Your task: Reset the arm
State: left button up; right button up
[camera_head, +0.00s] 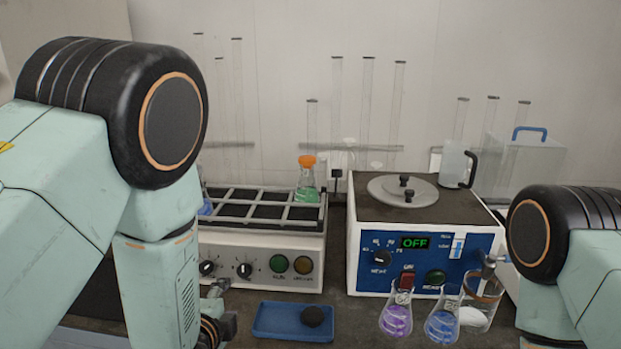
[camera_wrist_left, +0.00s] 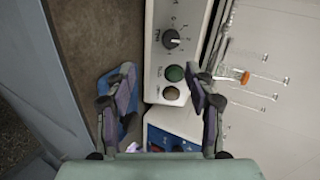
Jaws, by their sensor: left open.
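My left arm comes down the left side of the head view. Its gripper (camera_head: 217,312) is partly hidden behind the forearm, beside the left end of a blue tray (camera_head: 268,330). In the left wrist view both fingers of this gripper (camera_wrist_left: 162,82) stand wide apart with nothing between them. The front panel of the shaker bath (camera_wrist_left: 170,55) shows beyond and between the fingers.
A shaker bath (camera_head: 262,266) holds a green flask (camera_head: 307,190). A blue-fronted device (camera_head: 425,262) reads OFF. Purple (camera_head: 396,318) and blue (camera_head: 442,325) flasks and a beaker (camera_head: 480,305) stand before it. A clear pitcher (camera_head: 453,165) stands on the device.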

pick_arm(q)
jog(key=s+a+f+n+g, duration=0.1)
jog(key=s+f+n+g, duration=0.3)
jog(key=s+f, duration=0.3)
jog(key=s+a+f+n+g+b, duration=0.1)
jog(key=s+f+n+g, duration=0.3)
jog(key=s, duration=1.2)
jog(key=s+a+f+n+g+b, duration=0.1)
jog(key=s+a+f+n+g, duration=0.1)
jog(key=s+f+n+g, duration=0.3)
jog(key=s+f+n, duration=0.4)
jog(key=s+f, duration=0.1)
jog(key=s, duration=0.2)
jog(key=shift+f, duration=0.4)
